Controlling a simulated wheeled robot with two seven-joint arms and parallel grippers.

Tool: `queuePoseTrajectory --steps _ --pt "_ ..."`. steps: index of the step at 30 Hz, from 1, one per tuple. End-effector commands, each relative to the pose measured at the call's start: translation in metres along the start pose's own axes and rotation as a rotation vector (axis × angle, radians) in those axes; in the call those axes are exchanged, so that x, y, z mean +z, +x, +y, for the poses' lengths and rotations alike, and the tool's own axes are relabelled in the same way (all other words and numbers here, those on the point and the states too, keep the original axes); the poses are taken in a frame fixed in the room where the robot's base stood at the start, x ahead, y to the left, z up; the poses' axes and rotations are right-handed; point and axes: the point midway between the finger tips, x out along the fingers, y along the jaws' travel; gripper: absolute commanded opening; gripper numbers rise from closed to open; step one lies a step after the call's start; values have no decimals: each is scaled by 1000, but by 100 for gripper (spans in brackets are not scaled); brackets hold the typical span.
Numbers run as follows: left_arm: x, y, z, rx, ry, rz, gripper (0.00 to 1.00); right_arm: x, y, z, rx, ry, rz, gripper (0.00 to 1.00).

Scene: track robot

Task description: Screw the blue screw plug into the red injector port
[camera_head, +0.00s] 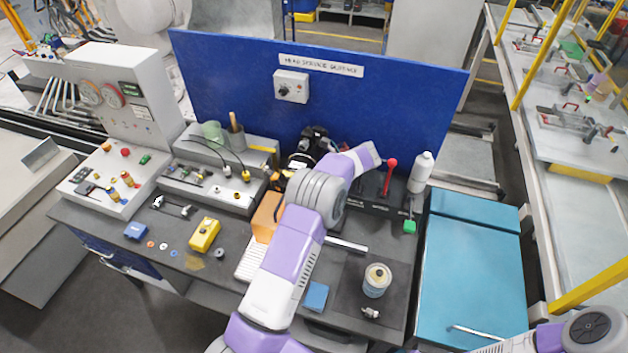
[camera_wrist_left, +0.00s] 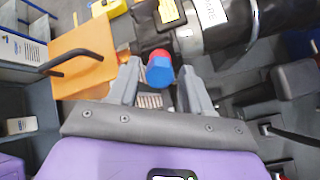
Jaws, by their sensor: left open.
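In the left wrist view a blue plug (camera_wrist_left: 159,74) sits on the end of a red port (camera_wrist_left: 159,54) on a dark machine body. I cannot tell how deeply it is seated. My left gripper (camera_wrist_left: 160,67) is open, with one finger on each side of the plug and small gaps visible. In the head view my left arm reaches up across the workbench, and its gripper, the plug and the port are hidden behind it. My right arm shows only at the lower right, with its gripper outside the picture.
An orange block (camera_head: 266,217) and dark machine (camera_head: 312,143) stand near the blue back panel (camera_head: 400,85). A red-knobbed lever (camera_head: 391,164), white bottle (camera_head: 421,172) and can (camera_head: 377,280) are to the right. The teal surface (camera_head: 470,265) is mostly clear.

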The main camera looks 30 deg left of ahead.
Motion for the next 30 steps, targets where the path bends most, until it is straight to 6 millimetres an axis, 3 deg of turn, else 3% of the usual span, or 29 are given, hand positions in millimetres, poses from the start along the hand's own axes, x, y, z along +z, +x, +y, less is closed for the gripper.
queuePoseTrajectory --steps 14,30 --pt "-1 1 0 0 -20 -1 49 0 3 1 0 0 0 43" --pt "-2 2 -1 -1 -429 0 49 -2 34 13 0 0 0 43"
